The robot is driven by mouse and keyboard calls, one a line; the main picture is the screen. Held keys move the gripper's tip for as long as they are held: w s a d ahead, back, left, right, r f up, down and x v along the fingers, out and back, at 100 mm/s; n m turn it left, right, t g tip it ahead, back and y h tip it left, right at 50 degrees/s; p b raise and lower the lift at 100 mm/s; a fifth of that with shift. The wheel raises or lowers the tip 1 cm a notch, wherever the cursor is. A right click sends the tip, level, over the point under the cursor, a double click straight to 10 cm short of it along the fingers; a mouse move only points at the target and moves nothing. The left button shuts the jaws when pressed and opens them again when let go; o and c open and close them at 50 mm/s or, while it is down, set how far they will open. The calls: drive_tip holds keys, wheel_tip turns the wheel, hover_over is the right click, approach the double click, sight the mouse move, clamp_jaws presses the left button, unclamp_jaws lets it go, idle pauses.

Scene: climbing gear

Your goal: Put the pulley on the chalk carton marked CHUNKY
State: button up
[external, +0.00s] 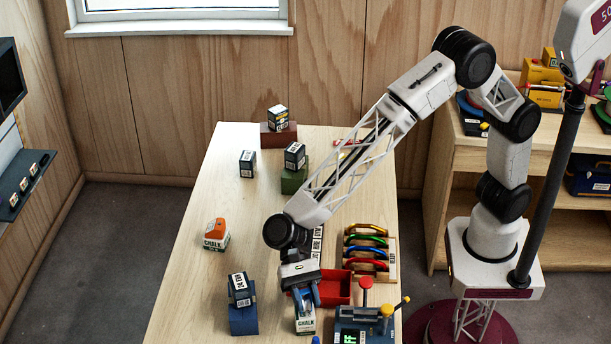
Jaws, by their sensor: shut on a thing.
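My gripper (305,297) points down at the near end of the table, directly above a white chalk carton (305,325). It is shut on a small blue-and-grey thing, which looks like the pulley and is mostly hidden by the fingers. I cannot tell whether this thing touches the carton. Another white chalk carton (214,243) stands at the left of the table with an orange rounded top or thing on it. Both show the word CHALK; the smaller word below it is too small to read, so I cannot tell which is CHUNKY.
A red tray (338,288) lies right beside my gripper. A rack of coloured carabiners (370,250) and a blue box with levers (365,322) stand at the right. Dark labelled boxes stand on a blue block (243,320) and a green block (294,180).

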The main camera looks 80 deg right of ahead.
drive_tip(key=shift+f, duration=0.35)
drive_tip(key=o, duration=0.9)
drive_tip(key=shift+o, duration=0.2)
drive_tip(key=shift+r, duration=0.15)
drive_tip(key=shift+d+r, duration=0.1)
drive_tip(key=shift+d, duration=0.05)
drive_tip(key=v, duration=1.1)
drive_tip(key=shift+d+r, duration=0.2)
drive_tip(key=shift+d, duration=0.1)
drive_tip(key=shift+w, duration=0.1)
